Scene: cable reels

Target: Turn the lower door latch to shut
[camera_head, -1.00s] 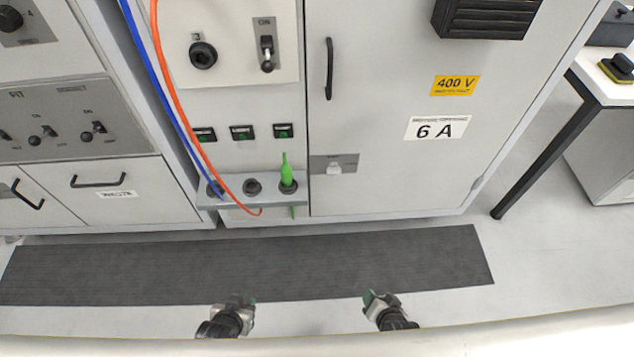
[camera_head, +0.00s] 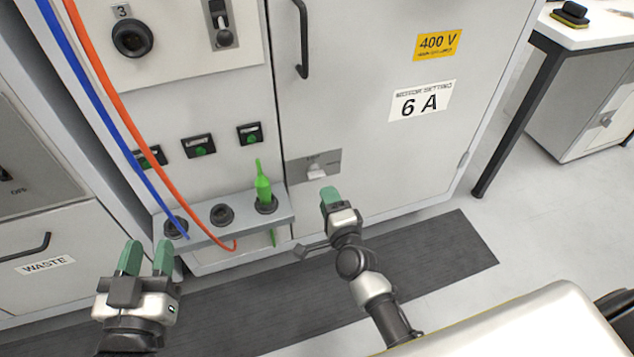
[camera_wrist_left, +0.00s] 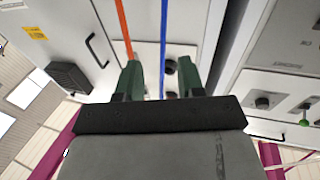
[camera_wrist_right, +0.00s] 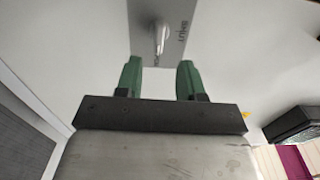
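The lower door latch (camera_head: 317,171) is a small white handle on a grey plate (camera_head: 301,166), low on the left side of the cabinet door. In the right wrist view the latch (camera_wrist_right: 160,40) lies ahead of my fingertips, apart from them. My right gripper (camera_head: 330,196) is just below and right of the latch in the head view; its green fingers (camera_wrist_right: 160,79) are apart and empty. My left gripper (camera_head: 147,254) is open and empty at the lower left, away from the latch. In its wrist view the fingers (camera_wrist_left: 161,78) stand apart with cables beyond.
Blue (camera_head: 100,110) and orange (camera_head: 122,120) cables hang by a socket shelf (camera_head: 240,220) holding a green plug (camera_head: 264,188). The door (camera_head: 370,110) has a black handle (camera_head: 300,40) above the latch. A table (camera_head: 590,28) stands right. A dark mat (camera_head: 440,248) lies on the floor.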

